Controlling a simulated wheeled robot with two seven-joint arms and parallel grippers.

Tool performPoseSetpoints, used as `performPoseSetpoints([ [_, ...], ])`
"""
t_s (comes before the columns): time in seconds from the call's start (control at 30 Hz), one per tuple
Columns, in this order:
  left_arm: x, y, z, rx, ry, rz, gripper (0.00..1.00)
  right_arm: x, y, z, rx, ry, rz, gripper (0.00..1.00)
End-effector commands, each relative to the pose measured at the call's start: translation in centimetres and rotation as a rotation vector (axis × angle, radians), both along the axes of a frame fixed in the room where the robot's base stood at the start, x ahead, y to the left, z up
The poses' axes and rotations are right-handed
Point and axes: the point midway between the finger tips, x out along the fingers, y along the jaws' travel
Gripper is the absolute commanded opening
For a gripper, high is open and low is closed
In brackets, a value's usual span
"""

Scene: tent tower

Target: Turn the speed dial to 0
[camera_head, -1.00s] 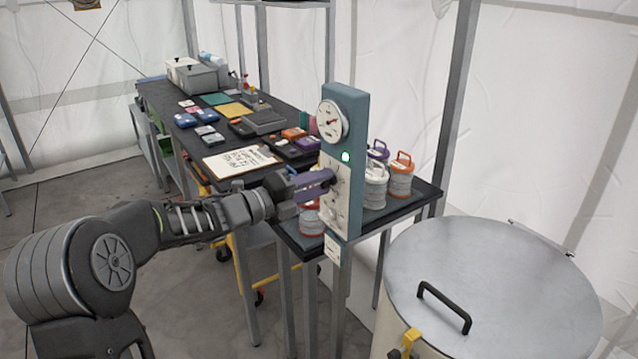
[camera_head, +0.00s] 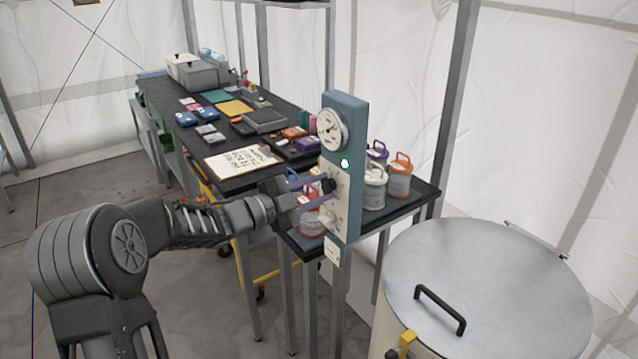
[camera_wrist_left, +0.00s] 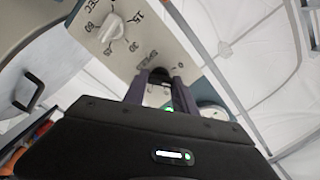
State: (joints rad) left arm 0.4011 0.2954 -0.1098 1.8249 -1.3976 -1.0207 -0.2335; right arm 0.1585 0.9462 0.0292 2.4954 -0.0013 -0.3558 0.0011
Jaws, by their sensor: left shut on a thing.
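The speed dial (camera_wrist_left: 159,75) is a small dark knob on the pale face of the teal control panel (camera_head: 345,110). A "SPEED" label and a "0" mark are printed beside it in the left wrist view. My left gripper (camera_head: 315,194) is shut on this dial, with a purple finger on each side of it. The dial's pointer is hidden, so I cannot tell its setting. The right gripper is not in view.
A white timer knob (camera_wrist_left: 111,36) marked in seconds is beside the speed dial. A round gauge (camera_head: 332,128) and a lit green lamp (camera_head: 345,163) are above. A large metal drum (camera_head: 490,265) stands at right; a cluttered dark bench (camera_head: 170,103) is behind.

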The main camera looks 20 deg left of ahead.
Motion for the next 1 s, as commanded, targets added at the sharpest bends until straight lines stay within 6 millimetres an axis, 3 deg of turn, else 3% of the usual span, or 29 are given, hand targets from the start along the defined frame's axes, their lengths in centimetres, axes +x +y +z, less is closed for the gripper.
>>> performPoseSetpoints([
  [0.6, 0.0, 0.1, 0.1, -0.475, 0.283, 0.002, 0.0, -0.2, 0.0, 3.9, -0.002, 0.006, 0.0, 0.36],
  [1.0, 0.0, 0.1, -0.1, -0.611, 0.362, 0.0, 0.0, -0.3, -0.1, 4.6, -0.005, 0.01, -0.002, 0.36],
])
